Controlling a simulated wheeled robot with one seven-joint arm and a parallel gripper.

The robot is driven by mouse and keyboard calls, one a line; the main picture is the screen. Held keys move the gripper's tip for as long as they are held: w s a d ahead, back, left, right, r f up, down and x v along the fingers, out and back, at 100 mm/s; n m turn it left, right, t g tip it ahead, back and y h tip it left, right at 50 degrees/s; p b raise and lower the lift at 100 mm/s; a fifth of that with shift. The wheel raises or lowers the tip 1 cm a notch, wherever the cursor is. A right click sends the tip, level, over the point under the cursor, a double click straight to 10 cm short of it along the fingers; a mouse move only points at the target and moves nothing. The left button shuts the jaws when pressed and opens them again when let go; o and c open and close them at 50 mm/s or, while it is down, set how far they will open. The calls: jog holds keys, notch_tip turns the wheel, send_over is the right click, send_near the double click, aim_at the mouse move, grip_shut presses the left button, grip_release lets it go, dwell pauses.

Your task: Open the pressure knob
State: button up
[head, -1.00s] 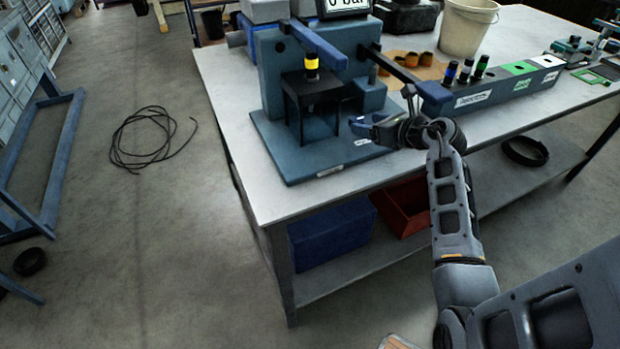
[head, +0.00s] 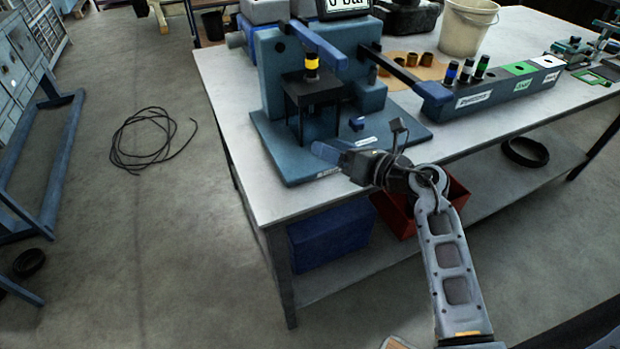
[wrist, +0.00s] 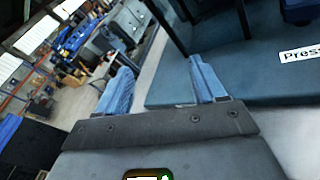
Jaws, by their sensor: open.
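The blue test stand (head: 290,165) stands on the left end of the table. A small dark blue knob (head: 357,124), which looks like the pressure knob, sits low on its base beside a white label (head: 366,141). In the wrist view, a label starting "Press" (wrist: 303,53) lies on the blue base, with a dark blue part (wrist: 298,10) above it at the top right edge, likely the knob. My gripper (head: 320,150) is at the front edge of the base, left of the knob and apart from it. Its blue fingers are spread and empty in the wrist view (wrist: 160,66).
A black frame holding a yellow-banded injector (head: 311,68) stands left of the knob. A long blue rack (head: 500,88) is to the right. A red bin (head: 395,212) and blue box (head: 330,237) sit below.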

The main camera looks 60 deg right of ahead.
jog(key=s+a+r+m+t, duration=0.1)
jog(key=a+m, duration=0.1)
jog(key=a, duration=0.4)
jog(key=s+a+r+m+t+y, duration=0.1)
jog(key=a+m, duration=0.1)
jog(key=a, duration=0.4)
jog(key=shift+r+m+t, duration=0.3)
jog(key=shift+m, duration=0.1)
jog(key=shift+a, duration=0.1)
jog(key=s+a+r+m, duration=0.3)
jog(key=s+a+m, duration=0.7)
jog(key=a+m, duration=0.15)
jog(key=s+a+f+m+g, duration=0.1)
jog(key=s+m+g, duration=0.3)
jog(key=s+m, duration=0.9)
jog(key=shift+s+a+y, duration=0.35)
jog(key=shift+a+y, duration=0.05)
jog(key=shift+a, duration=0.25)
